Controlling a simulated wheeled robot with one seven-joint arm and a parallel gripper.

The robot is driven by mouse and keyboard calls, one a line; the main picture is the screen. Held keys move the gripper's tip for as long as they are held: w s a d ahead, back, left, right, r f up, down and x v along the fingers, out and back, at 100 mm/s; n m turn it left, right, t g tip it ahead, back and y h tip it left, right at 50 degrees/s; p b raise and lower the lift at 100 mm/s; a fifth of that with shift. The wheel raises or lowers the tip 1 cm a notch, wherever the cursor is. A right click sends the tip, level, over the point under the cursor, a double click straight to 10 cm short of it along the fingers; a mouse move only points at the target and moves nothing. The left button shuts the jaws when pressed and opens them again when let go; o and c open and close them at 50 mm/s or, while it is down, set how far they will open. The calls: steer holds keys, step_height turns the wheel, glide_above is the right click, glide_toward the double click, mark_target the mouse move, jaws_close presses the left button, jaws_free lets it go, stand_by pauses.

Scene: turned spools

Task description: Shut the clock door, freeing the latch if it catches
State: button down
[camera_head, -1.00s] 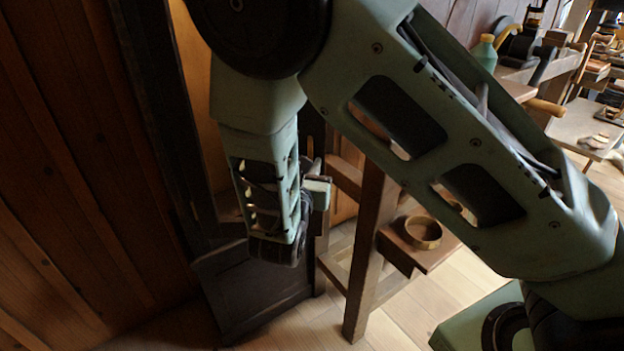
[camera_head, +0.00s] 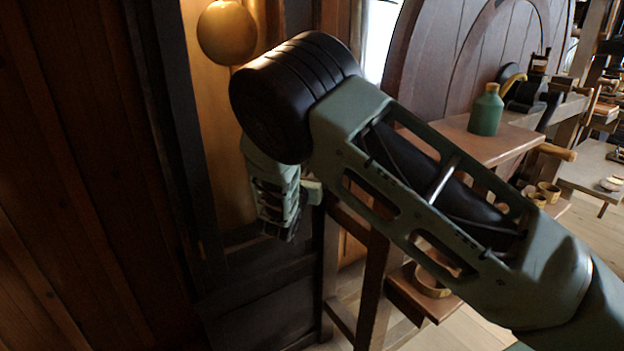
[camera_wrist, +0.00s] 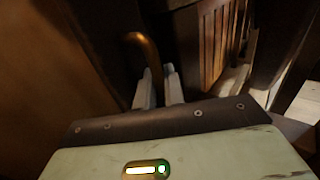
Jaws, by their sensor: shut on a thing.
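The clock's tall dark case post (camera_head: 172,130) stands left of centre in the head view. A round brass pendulum bob (camera_head: 227,32) hangs before its lit wooden interior. A dark lower panel (camera_head: 262,305) is below my wrist; I cannot tell how far the door stands open. In the wrist view, a curved brass handle (camera_wrist: 142,46) comes off a dark wooden surface, taken to be the clock door (camera_wrist: 100,30). My gripper (camera_wrist: 160,80) is shut on this handle, its end between the two pale fingers. The head view hides the fingertips behind my arm. I cannot make out the latch.
A wooden stand with shelves is close to the right of my wrist, with a green bottle (camera_head: 486,110) on top and a brass ring-like bowl (camera_head: 431,281) lower down. A plank wall (camera_head: 70,180) fills the left. Pale floor shows at lower right.

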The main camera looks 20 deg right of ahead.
steer(key=shift+w+a, duration=0.2)
steer(key=c, duration=1.6)
jaws_free()
steer(key=v, duration=1.7)
steer(key=shift+s, duration=0.3)
